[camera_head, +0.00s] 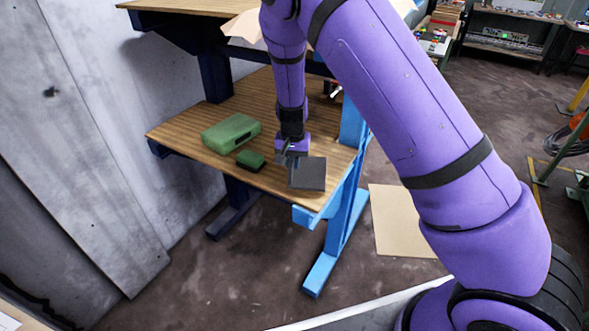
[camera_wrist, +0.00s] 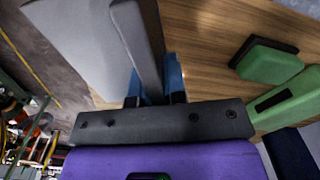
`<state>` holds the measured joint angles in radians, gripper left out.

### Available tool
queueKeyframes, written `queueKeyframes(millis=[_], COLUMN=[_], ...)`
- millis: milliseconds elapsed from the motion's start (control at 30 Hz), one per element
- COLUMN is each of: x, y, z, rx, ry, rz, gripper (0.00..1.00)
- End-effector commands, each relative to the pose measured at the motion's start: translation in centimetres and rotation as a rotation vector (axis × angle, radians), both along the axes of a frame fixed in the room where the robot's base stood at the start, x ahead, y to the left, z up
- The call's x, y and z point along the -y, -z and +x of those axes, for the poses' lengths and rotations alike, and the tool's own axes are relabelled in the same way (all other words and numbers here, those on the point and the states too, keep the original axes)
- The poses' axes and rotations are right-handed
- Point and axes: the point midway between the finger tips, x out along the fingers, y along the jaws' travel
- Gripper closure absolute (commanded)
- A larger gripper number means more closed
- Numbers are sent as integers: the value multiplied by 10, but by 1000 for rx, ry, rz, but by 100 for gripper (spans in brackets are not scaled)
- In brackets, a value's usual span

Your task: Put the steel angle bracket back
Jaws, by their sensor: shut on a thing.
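The steel angle bracket (camera_head: 307,173) is a dark grey angled piece at the right front corner of the wooden shelf (camera_head: 200,143). My gripper (camera_head: 287,154) points down over that corner and is shut on the bracket. In the wrist view the bracket (camera_wrist: 138,42) shows an upright grey flange between the blue fingertips of my gripper (camera_wrist: 155,85), and a wide flat grey face to its left. I cannot tell whether the bracket touches the shelf or hangs just above it.
A green case (camera_head: 231,133) and a smaller dark green block (camera_head: 250,160) lie on the shelf left of my gripper. A blue leg frame (camera_head: 352,190) stands at the shelf's right end. A tan panel (camera_head: 400,222) lies on the floor to the right.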

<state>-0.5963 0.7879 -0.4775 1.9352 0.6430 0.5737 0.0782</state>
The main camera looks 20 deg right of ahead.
Motion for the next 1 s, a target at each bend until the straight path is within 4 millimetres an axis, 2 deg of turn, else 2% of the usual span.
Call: queueKeyframes(millis=[100,500,633,833,1000], x=[4,14,16,16,16], y=[1,6,6,8,21], z=[22,82,92,96,95], rx=[5,5,5,3,2], ry=[1,0,-1,-1,0], rz=[-1,-1,-1,0,-1], gripper=[100,100,100,100,100])
